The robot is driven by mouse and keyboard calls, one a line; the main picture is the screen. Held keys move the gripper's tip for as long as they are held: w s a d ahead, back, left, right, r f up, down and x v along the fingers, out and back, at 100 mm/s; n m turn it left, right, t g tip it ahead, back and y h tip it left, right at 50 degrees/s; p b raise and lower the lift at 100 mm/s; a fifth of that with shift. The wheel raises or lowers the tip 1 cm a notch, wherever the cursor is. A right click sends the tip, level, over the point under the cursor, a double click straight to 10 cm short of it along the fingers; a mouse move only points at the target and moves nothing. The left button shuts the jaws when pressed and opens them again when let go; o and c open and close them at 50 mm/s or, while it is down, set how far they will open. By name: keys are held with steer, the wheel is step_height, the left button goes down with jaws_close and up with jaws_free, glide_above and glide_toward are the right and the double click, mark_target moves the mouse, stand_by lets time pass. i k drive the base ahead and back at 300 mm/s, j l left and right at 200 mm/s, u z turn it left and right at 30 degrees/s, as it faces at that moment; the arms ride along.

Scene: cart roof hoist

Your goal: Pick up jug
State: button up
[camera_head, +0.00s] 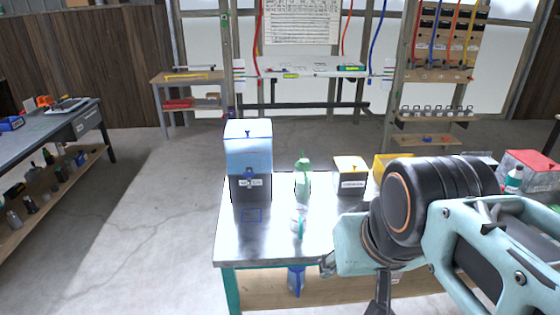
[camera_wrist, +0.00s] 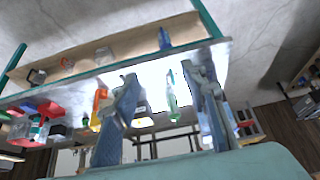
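A pale green bottle-like vessel (camera_head: 302,181) with a narrow top stands upright on the metal worktable (camera_head: 262,236). A blue jug-like vessel (camera_head: 296,280) shows below the tabletop, on the lower shelf. I cannot tell for certain which one is the jug. In the wrist view, which is upside down, the green vessel (camera_wrist: 171,98) appears between my fingers, and the blue vessel (camera_wrist: 165,38) is above them. My gripper (camera_wrist: 160,82) is open and empty, its two blue-grey fingers spread apart. In the head view, my arm covers the right part of the table.
A tall blue-and-white box (camera_head: 248,158) stands left of the green vessel. A small labelled box (camera_head: 351,177), a yellow bin (camera_head: 384,164) and a red-topped case (camera_head: 530,168) stand to the right. A small white-and-teal item (camera_head: 298,222) is near the front edge.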

mark_target(303, 169)
steer(key=i+l+u, duration=0.3)
steer(key=i+l, duration=0.15)
steer(key=l, duration=0.2)
steer(key=i+l+u, duration=0.25)
steer(key=i+l, duration=0.15)
steer(key=l, duration=0.3)
